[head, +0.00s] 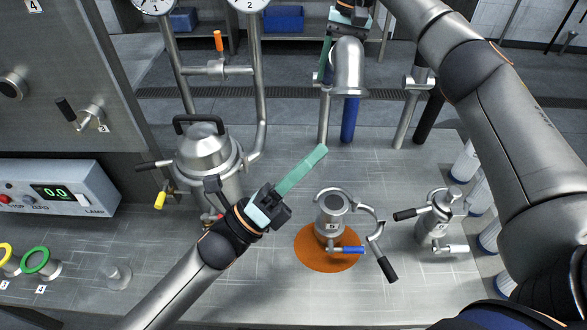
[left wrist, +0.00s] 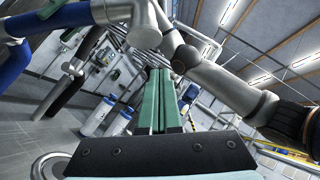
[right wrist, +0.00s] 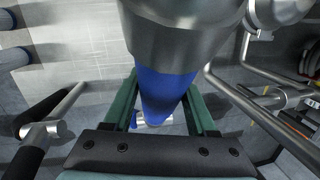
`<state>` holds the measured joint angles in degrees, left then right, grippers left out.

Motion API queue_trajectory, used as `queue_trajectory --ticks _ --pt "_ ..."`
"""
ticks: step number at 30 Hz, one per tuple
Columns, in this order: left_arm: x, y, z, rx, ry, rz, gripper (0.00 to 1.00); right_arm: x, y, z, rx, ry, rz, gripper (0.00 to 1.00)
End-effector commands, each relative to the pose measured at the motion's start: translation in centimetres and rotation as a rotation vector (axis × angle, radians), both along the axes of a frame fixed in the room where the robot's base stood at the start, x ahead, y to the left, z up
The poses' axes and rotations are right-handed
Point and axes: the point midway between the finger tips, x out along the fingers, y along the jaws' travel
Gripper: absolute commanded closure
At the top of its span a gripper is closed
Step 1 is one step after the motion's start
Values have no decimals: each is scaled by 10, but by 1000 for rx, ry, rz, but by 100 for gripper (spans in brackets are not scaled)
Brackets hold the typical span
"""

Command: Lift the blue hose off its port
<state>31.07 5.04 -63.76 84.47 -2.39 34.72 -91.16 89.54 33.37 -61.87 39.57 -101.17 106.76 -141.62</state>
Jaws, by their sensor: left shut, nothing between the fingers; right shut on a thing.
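The blue hose (head: 350,118) hangs down from a steel elbow (head: 347,65) in the upper middle of the head view. My right gripper (head: 328,62) is shut on it; in the right wrist view the blue hose (right wrist: 163,92) runs between the green fingers. A short steel port (head: 332,212) with a dark open top stands on an orange disc (head: 310,255). A curved clamp (head: 372,225) hangs open beside it. The hose is apart from this port. My left gripper (head: 318,154) is shut and empty above the bench, between the large vessel and the port.
A lidded steel vessel (head: 207,160) with a yellow-ended valve stands left of the port. A smaller valve fitting (head: 438,215) stands to the right. Steel pipes with gauges (head: 250,5) rise behind. A control box (head: 55,192) is at left.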

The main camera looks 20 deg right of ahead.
Motion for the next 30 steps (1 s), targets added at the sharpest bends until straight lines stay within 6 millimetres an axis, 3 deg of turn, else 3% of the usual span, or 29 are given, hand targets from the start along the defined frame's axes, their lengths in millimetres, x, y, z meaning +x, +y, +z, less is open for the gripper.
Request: queue_trajectory --ticks 6,13,26,30 --pt "7 -36 27 0 -3 0 100 2 -1 2 -1 -10 -1 100" --pt "24 -42 48 2 -1 0 100 1 -1 2 -1 -10 -2 100" --pt "27 -43 52 1 2 1 100 1 -1 2 -2 -8 -2 100" --pt "31 -45 62 -2 0 1 100 1 -1 2 -2 -8 -2 100"
